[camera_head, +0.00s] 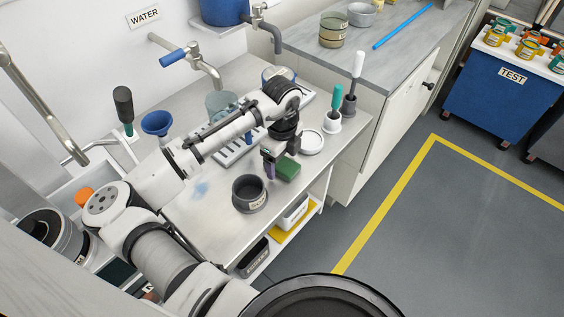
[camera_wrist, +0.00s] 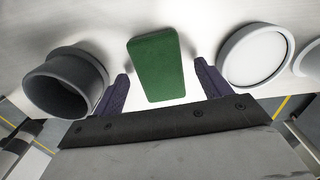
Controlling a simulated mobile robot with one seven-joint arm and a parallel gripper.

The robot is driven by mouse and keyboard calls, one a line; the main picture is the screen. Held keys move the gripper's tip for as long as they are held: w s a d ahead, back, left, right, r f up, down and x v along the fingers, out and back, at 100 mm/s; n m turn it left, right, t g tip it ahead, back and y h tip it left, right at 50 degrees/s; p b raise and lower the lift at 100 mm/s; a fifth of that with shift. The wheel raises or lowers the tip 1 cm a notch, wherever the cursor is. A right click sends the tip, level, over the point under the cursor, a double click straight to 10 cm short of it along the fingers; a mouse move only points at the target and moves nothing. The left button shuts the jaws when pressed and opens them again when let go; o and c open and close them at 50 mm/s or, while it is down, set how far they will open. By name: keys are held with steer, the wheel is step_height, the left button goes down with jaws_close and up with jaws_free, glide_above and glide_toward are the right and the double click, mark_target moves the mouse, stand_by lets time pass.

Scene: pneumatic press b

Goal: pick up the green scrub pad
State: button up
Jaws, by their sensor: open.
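The green scrub pad (camera_head: 287,169) lies flat on the pale counter near its front edge. It also shows in the wrist view (camera_wrist: 156,66) as a green block at the upper middle. My gripper (camera_head: 269,163) is just above the counter at the pad, pointing down. In the wrist view my gripper (camera_wrist: 160,84) is open, with one dark finger on each side of the pad's lower part. From this view I cannot tell how high the fingertips are above the counter. Nothing is held.
A dark grey pot (camera_head: 249,193) stands left of the pad, also at left in the wrist view (camera_wrist: 65,83). A white round dish (camera_head: 312,141) lies to the right. Upright brushes (camera_head: 333,120) stand beyond it. The counter's front edge is close.

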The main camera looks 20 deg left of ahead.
mark_target(282, 163)
steer(key=shift+f, duration=0.35)
steer(key=c, duration=1.1)
steer(key=shift+o, duration=0.2)
steer(key=shift+r, duration=0.1)
step_height(282, 163, up, 20)
steer(key=b, duration=0.2)
